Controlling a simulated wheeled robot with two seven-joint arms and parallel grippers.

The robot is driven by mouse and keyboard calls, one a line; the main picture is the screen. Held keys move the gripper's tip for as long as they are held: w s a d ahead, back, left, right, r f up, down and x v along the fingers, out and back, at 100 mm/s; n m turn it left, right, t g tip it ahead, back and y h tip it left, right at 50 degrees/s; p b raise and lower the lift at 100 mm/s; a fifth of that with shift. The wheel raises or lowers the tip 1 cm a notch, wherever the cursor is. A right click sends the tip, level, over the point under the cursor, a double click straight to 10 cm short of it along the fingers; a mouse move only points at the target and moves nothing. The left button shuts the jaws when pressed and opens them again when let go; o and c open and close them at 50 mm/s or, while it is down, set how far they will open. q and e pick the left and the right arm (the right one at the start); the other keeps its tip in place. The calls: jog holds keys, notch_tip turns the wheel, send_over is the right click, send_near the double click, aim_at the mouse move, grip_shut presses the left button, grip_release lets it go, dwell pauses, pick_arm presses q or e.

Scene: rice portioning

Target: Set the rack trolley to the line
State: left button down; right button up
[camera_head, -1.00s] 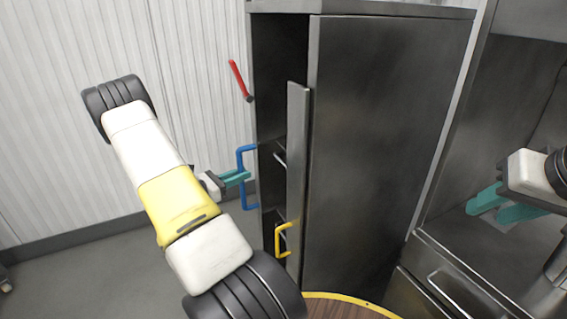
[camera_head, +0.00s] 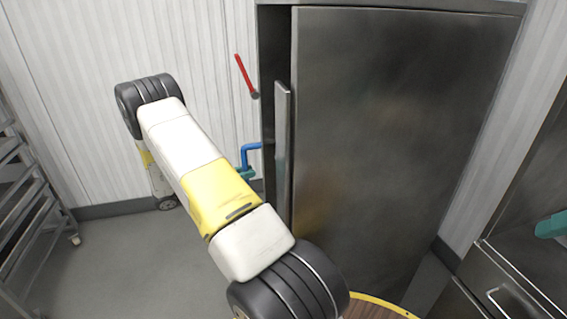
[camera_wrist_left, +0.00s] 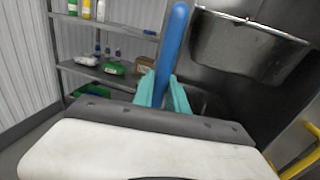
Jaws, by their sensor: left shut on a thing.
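The rack trolley (camera_head: 22,215) is a grey metal frame with sloping rails and small castors, partly cut off at the left edge of the head view. My left gripper (camera_head: 245,173) is mostly hidden behind my own arm and is beside the tall steel cabinet, far from the trolley. It is shut on a blue handle (camera_head: 250,147). In the left wrist view the blue handle (camera_wrist_left: 172,45) stands between the teal fingers (camera_wrist_left: 163,93). One teal part of my right gripper (camera_head: 551,226) shows at the right edge; its opening cannot be judged. No line on the floor shows clearly.
A yellow-rimmed round top (camera_head: 385,302) is at the bottom. Grey floor (camera_head: 130,265) is clear between trolley and cabinet.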

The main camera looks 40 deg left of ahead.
pick_arm(q)
jog(key=shift+s+a, duration=0.1)
jog(key=c, duration=1.3)
grip_release()
jog(key=v, duration=0.7)
jog(key=shift+s+a, duration=0.15)
jog(key=shift+s, duration=0.2)
